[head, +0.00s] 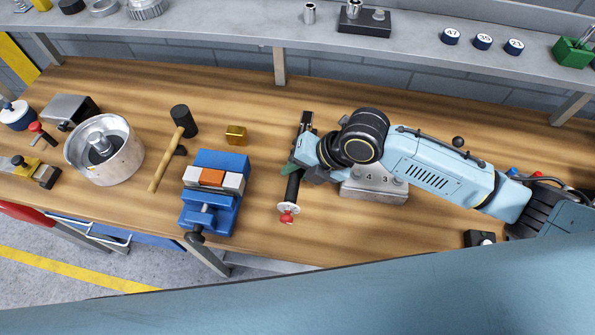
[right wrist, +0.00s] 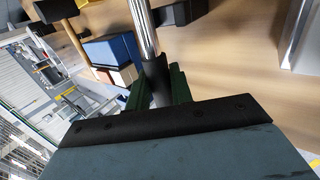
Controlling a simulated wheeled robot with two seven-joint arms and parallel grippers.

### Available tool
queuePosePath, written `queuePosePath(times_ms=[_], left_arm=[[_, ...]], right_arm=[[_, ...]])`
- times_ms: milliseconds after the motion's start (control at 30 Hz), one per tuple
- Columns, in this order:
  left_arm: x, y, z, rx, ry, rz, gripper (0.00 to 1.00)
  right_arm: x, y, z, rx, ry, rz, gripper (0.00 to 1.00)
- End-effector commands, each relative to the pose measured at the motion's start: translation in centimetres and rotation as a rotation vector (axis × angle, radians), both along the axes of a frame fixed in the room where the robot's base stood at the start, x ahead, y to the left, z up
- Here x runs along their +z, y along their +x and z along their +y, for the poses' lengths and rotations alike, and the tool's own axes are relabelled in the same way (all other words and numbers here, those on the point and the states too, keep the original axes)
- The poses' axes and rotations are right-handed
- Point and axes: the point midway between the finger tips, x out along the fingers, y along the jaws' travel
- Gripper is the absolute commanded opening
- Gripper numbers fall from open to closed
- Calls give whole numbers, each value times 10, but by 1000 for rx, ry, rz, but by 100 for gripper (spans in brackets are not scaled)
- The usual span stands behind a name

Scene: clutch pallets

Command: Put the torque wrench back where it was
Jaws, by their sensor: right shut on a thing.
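The torque wrench (head: 291,190) has a black grip, a red end knob with a pale disc toward the front of the bench, and a dark head at the far end. My right gripper (head: 297,166) is shut on it. In the right wrist view, the green fingers of my right gripper (right wrist: 157,88) close around the dark grip of the torque wrench (right wrist: 143,28), whose chrome shaft runs to the top edge. I cannot tell whether it touches the bench or hangs just above it. My left gripper is not in view.
A grey numbered block (head: 372,190) sits partly under my right arm. A shelf (head: 250,32) runs behind. Bare wood lies behind the wrench.

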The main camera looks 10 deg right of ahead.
Motion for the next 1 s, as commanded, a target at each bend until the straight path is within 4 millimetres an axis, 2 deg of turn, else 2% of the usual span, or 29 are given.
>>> queuePosePath(times_ms=[133, 367, 833, 867, 1000], left_arm=[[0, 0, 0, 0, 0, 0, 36], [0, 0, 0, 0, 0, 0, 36], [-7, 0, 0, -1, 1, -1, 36], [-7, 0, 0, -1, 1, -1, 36], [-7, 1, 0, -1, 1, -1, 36]], right_arm=[[-14, 1, 0, 0, 3, -5, 0], [-14, 1, 1, 0, 3, -6, 0], [-26, 1, 1, 0, 3, -6, 0], [-28, 0, 0, -1, 0, -1, 23], [-28, 0, 0, -1, 0, -1, 42]])
